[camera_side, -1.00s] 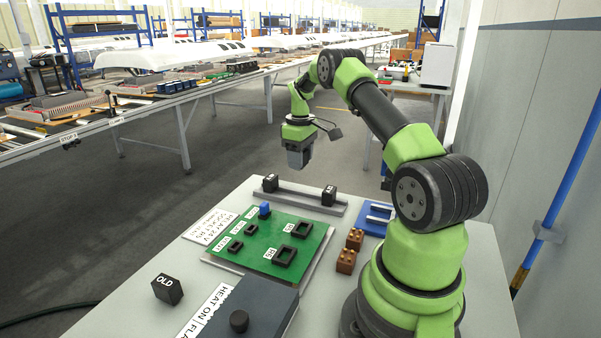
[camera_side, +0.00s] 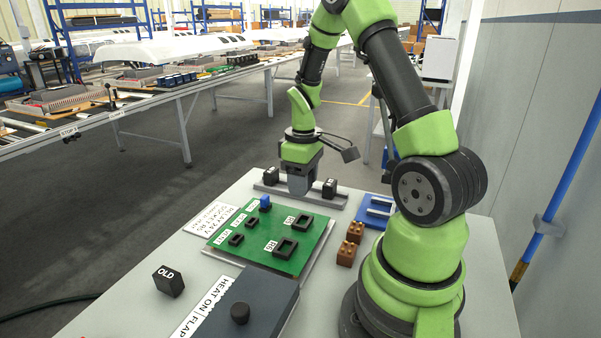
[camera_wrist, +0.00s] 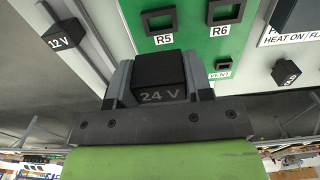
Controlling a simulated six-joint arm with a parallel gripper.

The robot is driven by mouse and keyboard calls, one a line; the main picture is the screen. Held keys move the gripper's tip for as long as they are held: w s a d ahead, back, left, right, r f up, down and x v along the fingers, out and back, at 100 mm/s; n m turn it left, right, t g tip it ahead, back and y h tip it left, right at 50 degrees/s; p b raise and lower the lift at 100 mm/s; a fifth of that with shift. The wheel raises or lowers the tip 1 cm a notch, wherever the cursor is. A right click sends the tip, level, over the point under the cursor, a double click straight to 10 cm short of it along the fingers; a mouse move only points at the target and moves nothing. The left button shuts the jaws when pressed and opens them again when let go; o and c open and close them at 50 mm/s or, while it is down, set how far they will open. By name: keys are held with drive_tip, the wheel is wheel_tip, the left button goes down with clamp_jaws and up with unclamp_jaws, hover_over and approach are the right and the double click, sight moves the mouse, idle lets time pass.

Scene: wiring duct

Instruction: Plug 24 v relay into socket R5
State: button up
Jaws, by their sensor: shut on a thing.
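The 24 V relay (camera_wrist: 160,75) is a black block marked "24 V". My gripper (camera_wrist: 160,80) is shut on it, with a grey finger on each side. In the side view my gripper (camera_side: 299,188) hangs in front of or over the middle of the grey rack (camera_side: 268,189). Its exact height there is unclear, and the relay is hard to make out in that view. Socket R5 (camera_wrist: 162,29) is an empty dark rectangular frame on the green board, apart from the relay. It also shows in the side view (camera_side: 304,228), nearer the rack.
Socket R6 (camera_side: 281,256) is beside R5, also empty. Black blocks stand at both rack ends, one marked 12 V (camera_wrist: 62,34). A blue part (camera_side: 265,201) stands on the board. An OLD block (camera_side: 169,281), brown blocks (camera_side: 346,253) and a dark box (camera_side: 255,305) sit around it.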

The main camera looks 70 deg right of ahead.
idle(0.3)
hover_over(303, 224)
drive_tip(key=shift+f, duration=2.9)
drive_tip(key=shift+f, duration=1)
drive_tip(key=o, duration=1)
wheel_tip(303, 224, up, 10)
drive_tip(key=shift+f, duration=0.1)
